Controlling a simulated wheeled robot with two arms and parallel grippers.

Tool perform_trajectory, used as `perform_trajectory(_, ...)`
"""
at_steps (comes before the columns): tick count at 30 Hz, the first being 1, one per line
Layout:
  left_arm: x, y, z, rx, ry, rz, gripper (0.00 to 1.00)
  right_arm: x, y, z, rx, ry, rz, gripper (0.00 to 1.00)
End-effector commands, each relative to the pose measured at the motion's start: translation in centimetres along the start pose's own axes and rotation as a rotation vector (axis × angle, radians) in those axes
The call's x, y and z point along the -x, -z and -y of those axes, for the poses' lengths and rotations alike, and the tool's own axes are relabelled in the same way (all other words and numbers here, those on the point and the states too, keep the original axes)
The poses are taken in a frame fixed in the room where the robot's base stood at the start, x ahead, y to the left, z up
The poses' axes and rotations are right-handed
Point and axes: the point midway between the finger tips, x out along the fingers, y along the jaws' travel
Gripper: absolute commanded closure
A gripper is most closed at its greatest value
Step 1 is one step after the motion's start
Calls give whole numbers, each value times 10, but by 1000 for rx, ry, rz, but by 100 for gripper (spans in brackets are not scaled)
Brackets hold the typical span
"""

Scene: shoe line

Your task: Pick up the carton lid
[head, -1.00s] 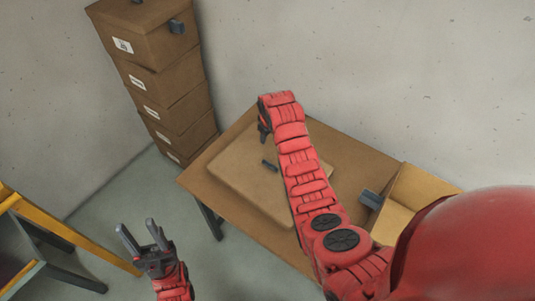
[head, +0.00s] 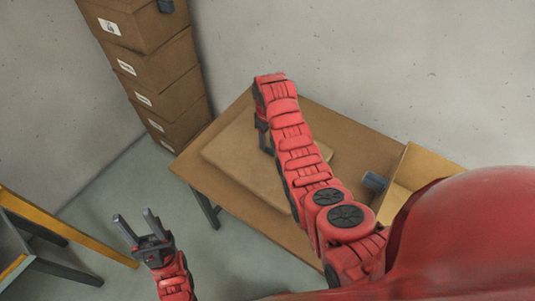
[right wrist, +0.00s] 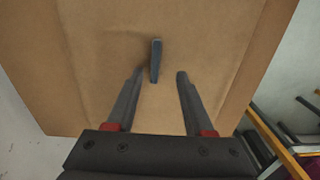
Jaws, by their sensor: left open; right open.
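The carton lid (head: 225,160) is a flat brown panel lying on the brown table. It fills most of the right wrist view (right wrist: 90,60), where its small dark upright handle (right wrist: 156,60) shows. My right gripper (head: 264,140) is over the lid and partly hidden by its own arm. In the right wrist view my right gripper (right wrist: 160,74) is open, with the handle between the lines of its fingers and just ahead of the tips, nearer the left finger. My left gripper (head: 136,222) is open and empty, left of the table.
An open brown carton (head: 422,170) with a grey handle-like piece (head: 375,182) at its side stands at the table's right end. A stack of labelled boxes (head: 150,60) stands at the back left. A yellow-and-dark frame (head: 75,235) is at the far left. The wall is behind the table.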

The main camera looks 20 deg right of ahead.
Motion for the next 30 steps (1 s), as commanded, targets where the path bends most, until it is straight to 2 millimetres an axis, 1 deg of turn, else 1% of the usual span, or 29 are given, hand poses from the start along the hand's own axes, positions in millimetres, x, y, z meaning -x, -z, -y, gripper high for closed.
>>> perform_trajectory(8,-9,2,0,0,0,1,50,-10,1,-2,0,1,2,48)
perform_trajectory(11,-15,2,1,0,0,1,50,-18,2,-3,0,2,3,48)
perform_trajectory(18,-21,4,1,0,0,1,50,-35,4,-7,-1,2,2,48)
perform_trajectory(21,-18,3,1,0,0,1,50,-45,5,-7,-1,4,4,48)
perform_trajectory(27,-18,3,1,0,0,1,50,-55,5,-7,0,1,2,48)
perform_trajectory(30,-18,3,1,0,0,1,50,-57,5,-8,0,-1,-1,48)
